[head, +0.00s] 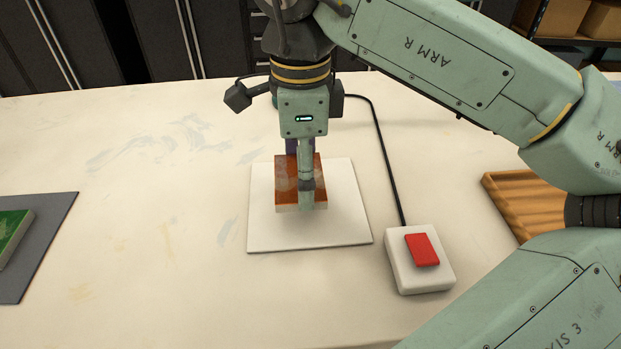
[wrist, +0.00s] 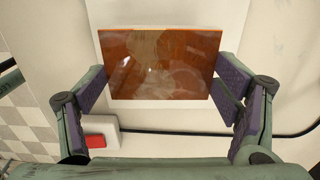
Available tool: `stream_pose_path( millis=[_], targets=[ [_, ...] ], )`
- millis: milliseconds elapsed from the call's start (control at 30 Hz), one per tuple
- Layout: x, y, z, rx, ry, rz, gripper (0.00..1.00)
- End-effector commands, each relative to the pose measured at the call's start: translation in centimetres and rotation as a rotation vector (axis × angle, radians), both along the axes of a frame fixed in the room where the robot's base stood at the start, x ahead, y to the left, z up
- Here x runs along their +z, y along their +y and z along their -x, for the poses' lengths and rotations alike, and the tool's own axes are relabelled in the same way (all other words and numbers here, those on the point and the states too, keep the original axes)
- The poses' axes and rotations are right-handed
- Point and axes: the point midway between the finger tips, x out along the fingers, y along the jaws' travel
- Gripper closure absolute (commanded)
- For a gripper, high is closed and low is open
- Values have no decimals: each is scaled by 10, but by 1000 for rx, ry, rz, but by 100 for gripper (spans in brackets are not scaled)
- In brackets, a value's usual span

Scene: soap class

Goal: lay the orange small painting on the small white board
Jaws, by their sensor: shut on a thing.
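The orange small painting (head: 285,183) is a flat orange-brown panel with pale edges. In the head view it is over the middle of the small white board (head: 345,220), partly hidden behind my gripper (head: 305,185). In the wrist view the painting (wrist: 160,64) lies between the two purple-padded fingers of my gripper (wrist: 160,85), which are shut on its left and right edges. The white board also shows around it in the wrist view (wrist: 180,14). I cannot tell whether the painting touches the board or is just above it.
A white box with a red button (head: 422,250) stands right of the board, with a black cable (head: 385,155) running back from it. A wooden tray (head: 520,205) is at the right. A green painting (head: 14,232) lies on a grey mat (head: 50,225) at the left. The table between is clear.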

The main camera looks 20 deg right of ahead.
Motion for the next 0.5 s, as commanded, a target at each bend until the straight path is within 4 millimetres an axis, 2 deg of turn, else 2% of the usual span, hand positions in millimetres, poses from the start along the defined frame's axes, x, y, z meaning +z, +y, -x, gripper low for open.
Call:
stream_pose_path(
  millis=[167,333,500],
  targets=[
    [-1,-12,-6,-2,0,-1,41],
    [-34,-14,-6,-1,0,0,41],
    [-37,-13,-6,0,-1,0,41]
  ],
)
